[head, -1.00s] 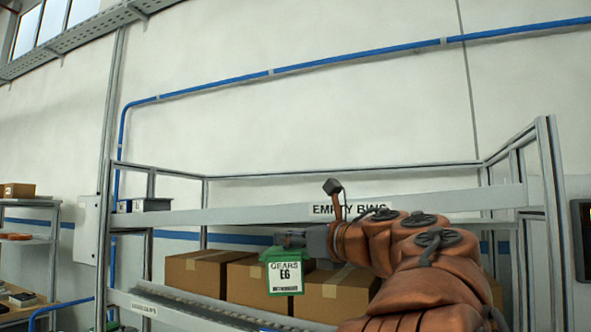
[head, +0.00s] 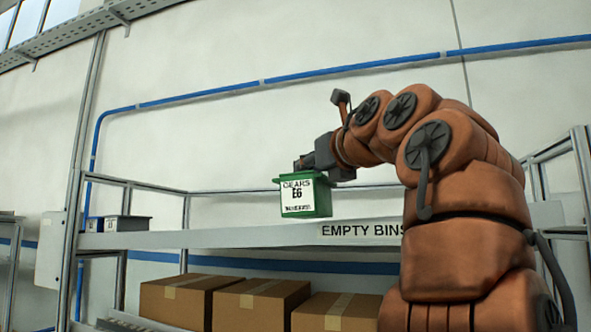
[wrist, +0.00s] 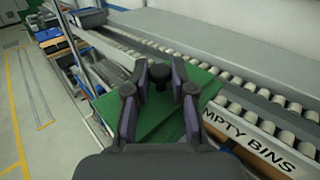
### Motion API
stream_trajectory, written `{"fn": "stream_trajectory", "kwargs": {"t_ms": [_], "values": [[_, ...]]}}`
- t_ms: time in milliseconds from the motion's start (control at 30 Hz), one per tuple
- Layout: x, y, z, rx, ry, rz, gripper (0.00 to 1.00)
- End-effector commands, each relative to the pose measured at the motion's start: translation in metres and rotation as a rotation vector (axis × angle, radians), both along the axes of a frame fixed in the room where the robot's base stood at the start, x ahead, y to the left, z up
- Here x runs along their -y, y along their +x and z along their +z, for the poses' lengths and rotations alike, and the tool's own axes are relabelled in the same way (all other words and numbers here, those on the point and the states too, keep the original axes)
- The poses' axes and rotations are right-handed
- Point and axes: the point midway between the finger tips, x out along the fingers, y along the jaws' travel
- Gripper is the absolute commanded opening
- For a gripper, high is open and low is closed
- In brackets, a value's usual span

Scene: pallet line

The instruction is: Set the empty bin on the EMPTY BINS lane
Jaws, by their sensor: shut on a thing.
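The green bin (head: 305,200), with a white label reading GEARS E6, hangs upright from my gripper (head: 303,164). My gripper is shut on it at its top edge. In the wrist view the jaws (wrist: 160,85) stand over the green bin (wrist: 150,128), which hides part of the lane's edge. The EMPTY BINS lane (head: 230,237) is the upper level of the rack, with its sign on the front rail. In the wrist view its rollers (wrist: 234,88) run beside the bin. The bin's base overlaps the rail in the head view; I see no sign of it resting there.
Cardboard boxes (head: 260,303) fill the level below. Rack posts (head: 72,250) stand at the sides. The rollers near the sign look clear.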

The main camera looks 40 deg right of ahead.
Motion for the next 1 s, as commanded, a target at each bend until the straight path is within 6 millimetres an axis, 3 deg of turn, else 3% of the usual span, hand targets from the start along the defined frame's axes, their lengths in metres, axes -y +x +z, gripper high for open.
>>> {"fn": "stream_trajectory", "kwargs": {"t_ms": [367,1000], "values": [[0.012,0.004,0.004,-0.001,0.002,-0.009,0.0],[0.062,0.04,0.005,-0.001,0.001,-0.008,0.0]]}}
